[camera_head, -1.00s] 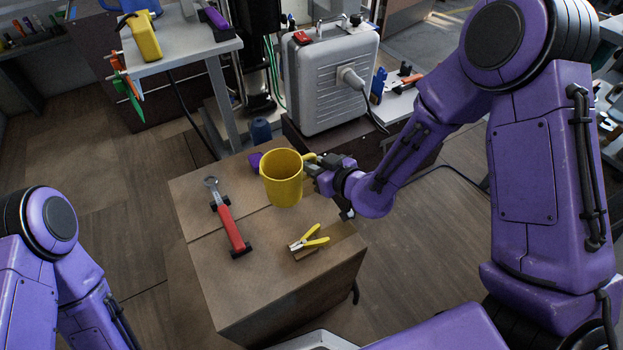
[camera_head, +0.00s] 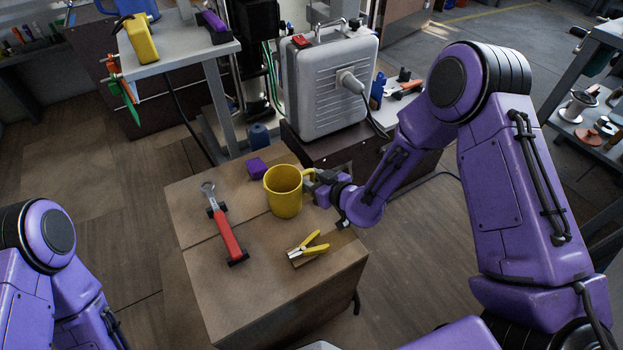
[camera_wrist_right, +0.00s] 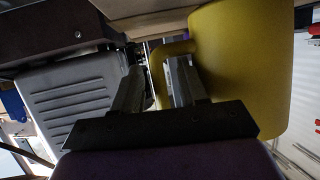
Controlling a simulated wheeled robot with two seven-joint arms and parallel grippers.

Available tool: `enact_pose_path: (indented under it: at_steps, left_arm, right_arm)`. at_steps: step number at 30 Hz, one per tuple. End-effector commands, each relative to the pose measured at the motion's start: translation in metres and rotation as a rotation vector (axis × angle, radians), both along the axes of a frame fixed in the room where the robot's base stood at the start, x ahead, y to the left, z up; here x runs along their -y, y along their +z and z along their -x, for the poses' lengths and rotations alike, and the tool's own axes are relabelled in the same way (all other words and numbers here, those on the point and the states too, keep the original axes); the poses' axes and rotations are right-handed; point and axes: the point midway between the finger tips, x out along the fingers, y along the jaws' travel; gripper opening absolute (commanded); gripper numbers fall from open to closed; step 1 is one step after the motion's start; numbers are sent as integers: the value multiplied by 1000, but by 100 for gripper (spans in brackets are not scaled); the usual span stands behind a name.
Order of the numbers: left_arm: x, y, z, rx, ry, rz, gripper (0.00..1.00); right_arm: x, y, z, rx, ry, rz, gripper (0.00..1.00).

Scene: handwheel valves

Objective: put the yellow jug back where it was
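The yellow jug (camera_head: 284,199) stands upright at the back right part of the brown wooden box top (camera_head: 215,285). It looks to be resting there, or very close to it. My right gripper (camera_head: 311,181) is at the jug's handle, on its right side. In the right wrist view the two fingers (camera_wrist_right: 157,82) lie on either side of the handle, beside the yellow wall of the jug (camera_wrist_right: 240,70). They look shut on it, though the contact is partly hidden. My left arm shows at the lower left; its gripper is out of view.
A red-handled tool (camera_head: 226,232) lies left of the jug, yellow-handled pliers (camera_head: 309,247) lie in front, and a purple block (camera_head: 257,168) sits behind it. A grey case (camera_head: 330,85) stands behind the box. The front left of the box top is clear.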

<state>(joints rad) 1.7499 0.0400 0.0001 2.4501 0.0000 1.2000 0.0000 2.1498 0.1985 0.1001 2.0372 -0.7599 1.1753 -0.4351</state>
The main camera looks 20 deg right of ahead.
Motion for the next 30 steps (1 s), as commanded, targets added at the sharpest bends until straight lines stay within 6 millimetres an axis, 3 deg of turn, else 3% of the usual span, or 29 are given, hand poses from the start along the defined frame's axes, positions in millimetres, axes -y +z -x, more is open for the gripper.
enact_pose_path:
  at_steps: [10,21,25,30]
  left_arm:
    - [0,5,0,0,0,0,37]
    - [0,15,0,0,0,0,37]
    - [0,17,0,0,0,0,37]
    - [0,17,0,0,0,0,37]
  right_arm:
    - [1,6,2,0,0,0,44]
    - [31,39,77,-2,-2,-1,44]
    - [38,46,95,0,-1,1,44]
    - [41,49,104,1,0,-1,44]
